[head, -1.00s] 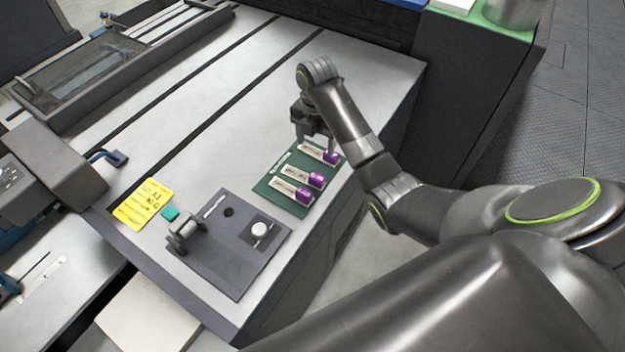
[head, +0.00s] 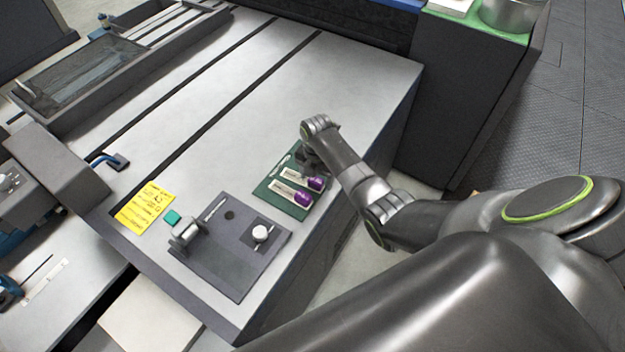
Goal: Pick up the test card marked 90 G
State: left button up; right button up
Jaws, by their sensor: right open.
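Two test cards with purple ends show on the green mat (head: 265,188): a nearer card (head: 290,193) and a card behind it (head: 305,179). Their markings are too small to read, so I cannot tell which is 90 G. The far end of the mat is hidden by my right gripper (head: 313,166), which is low over it, fingers pointing down. Its fingertips are mostly hidden by its own wrist and arm; it is open. I cannot tell whether it touches a card. My left gripper is not in view.
A dark grey plate (head: 215,268) with a small roller device (head: 186,234) and a white round knob (head: 260,233) lies left of the mat. A yellow note (head: 145,207) and a teal block (head: 172,217) lie beside it. The bench top (head: 300,95) behind is clear.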

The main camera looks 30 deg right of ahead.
jog(key=shift+f, duration=0.85)
jog(key=c, duration=1.1)
jog(key=shift+o, duration=0.2)
jog(key=shift+r, duration=0.15)
